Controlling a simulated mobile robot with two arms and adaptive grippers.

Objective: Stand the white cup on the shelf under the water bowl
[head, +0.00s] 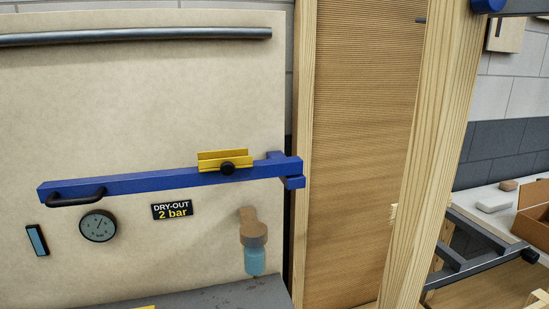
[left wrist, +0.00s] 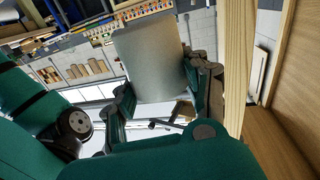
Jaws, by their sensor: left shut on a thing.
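In the left wrist view my left gripper (left wrist: 160,92) is shut on the white cup (left wrist: 149,55), which looks grey-white and shaded, with one finger on each side of it. Neither the cup nor my left gripper shows in the head view. The water bowl (head: 255,261) is a blue, see-through bowl under a brown and grey fitting, low on the beige panel in the head view. A grey shelf (head: 215,295) with dark red specks lies below the bowl, at the bottom edge of the picture; its front is cut off. My right gripper is not in view.
A blue bar (head: 130,184) with a black handle crosses the panel above the bowl. A gauge (head: 98,226) and a "DRY-OUT 2 bar" sign (head: 172,210) are left of the bowl. A wooden post (head: 425,150) and a ribbed wooden panel (head: 360,150) stand to the right.

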